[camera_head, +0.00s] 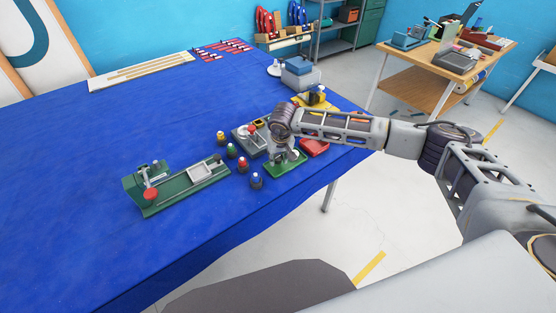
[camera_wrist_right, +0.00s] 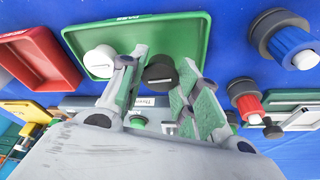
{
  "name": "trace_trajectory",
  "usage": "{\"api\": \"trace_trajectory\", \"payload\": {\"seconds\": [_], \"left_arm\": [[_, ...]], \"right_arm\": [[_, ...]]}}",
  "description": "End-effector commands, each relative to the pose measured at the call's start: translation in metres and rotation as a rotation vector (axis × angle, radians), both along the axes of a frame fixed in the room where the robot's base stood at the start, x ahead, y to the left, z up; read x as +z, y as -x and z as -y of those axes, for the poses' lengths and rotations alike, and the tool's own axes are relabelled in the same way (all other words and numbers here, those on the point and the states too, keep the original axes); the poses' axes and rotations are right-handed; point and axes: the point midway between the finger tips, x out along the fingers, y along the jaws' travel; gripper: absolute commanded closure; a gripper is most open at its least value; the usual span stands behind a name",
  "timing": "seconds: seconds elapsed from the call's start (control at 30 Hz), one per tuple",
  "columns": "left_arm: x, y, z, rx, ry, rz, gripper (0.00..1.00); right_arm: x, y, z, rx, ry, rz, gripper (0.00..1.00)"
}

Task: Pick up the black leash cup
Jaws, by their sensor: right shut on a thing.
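The black leash cup (camera_wrist_right: 159,73) is a dark round piece with a pale slot mark, at the green tray's edge in the right wrist view. My right gripper (camera_wrist_right: 164,59) has its green-padded fingers on either side of the cup and is shut on it. In the head view, my right gripper (camera_head: 284,157) points down over the green tray (camera_head: 292,166), and its fingers and wrist hide the cup. A white round cup (camera_wrist_right: 100,61) is on the green tray (camera_wrist_right: 165,36), just left of the fingers. My left gripper is not in view.
A red tray (camera_head: 315,147) lies beside the green one. Several coloured-top pieces, including a blue one (camera_head: 256,180), stand to the left. A green fixture (camera_head: 178,188) is farther left. The blue table (camera_head: 120,120) is clear at far left.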

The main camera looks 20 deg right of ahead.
Motion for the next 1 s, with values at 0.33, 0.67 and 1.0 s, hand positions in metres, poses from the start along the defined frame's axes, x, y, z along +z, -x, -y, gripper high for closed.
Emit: {"api": "trace_trajectory", "payload": {"seconds": [0.33, 0.67, 1.0], "left_arm": [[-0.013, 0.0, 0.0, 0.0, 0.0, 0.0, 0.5], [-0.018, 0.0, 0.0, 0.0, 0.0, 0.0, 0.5], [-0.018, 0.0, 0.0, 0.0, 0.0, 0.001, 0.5]], "right_arm": [[0.051, -0.001, 0.0, 0.0, -0.001, 0.004, 0.8], [0.079, 0.0, 0.0, 0.0, -0.001, 0.0, 0.8], [0.081, 0.0, 0.0, 0.0, -0.001, 0.0, 0.8]]}}
